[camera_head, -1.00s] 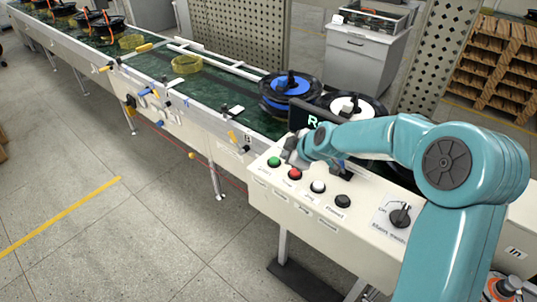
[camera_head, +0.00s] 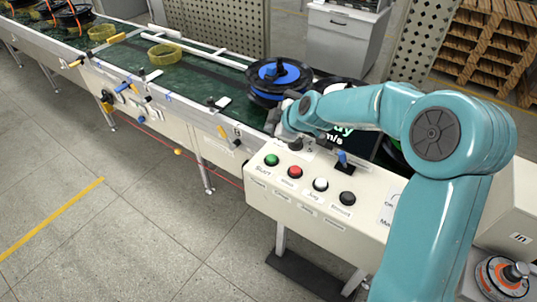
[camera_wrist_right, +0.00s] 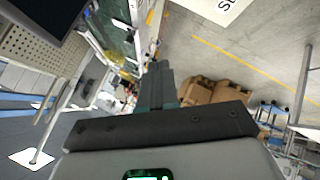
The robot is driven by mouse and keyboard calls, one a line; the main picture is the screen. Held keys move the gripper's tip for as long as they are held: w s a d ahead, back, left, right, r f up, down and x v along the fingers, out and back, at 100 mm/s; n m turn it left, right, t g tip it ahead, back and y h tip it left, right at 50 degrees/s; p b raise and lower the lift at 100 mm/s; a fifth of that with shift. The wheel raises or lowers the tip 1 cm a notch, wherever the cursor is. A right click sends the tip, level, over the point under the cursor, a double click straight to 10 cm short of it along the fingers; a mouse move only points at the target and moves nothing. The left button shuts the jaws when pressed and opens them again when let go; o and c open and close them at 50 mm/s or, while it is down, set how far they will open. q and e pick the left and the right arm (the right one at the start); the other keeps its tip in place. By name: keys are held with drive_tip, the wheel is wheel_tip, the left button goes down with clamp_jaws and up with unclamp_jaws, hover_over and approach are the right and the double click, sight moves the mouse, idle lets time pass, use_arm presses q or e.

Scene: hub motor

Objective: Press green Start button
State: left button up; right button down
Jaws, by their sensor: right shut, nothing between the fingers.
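The green Start button (camera_head: 271,160) is the leftmost of a row of buttons on the white control panel (camera_head: 320,222), with a Start label in front of it. My right gripper (camera_head: 278,127) is above and behind the green button in the head view, apart from it. Its fingers are partly hidden by the wrist in that view. In the right wrist view the fingers (camera_wrist_right: 158,85) are together and empty. The green button does not show in the right wrist view. My left gripper is not in view.
Red (camera_head: 295,171), white (camera_head: 320,184) and black (camera_head: 347,198) buttons sit beside the green one. A dark display (camera_head: 352,143) stands behind the panel, partly covered by my right arm. A blue-and-black hub motor (camera_head: 279,78) is on the green conveyor (camera_head: 190,72).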

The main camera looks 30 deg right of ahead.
sight(273, 159)
wheel_tip(273, 159, down, 9)
drive_tip(key=b, duration=0.7)
drive_tip(key=shift+d+r, duration=0.1)
drive_tip(key=shift+r, duration=0.1)
drive_tip(key=shift+d+f+b, duration=0.15)
drive_tip(key=shift+f+b, duration=0.1)
drive_tip(key=shift+b, duration=0.15)
drive_tip(key=shift+s+r, duration=0.1)
drive_tip(key=shift+r, duration=0.05)
idle(1.3)
drive_tip(key=shift+f+b, duration=0.5)
drive_tip(key=shift+b, duration=0.05)
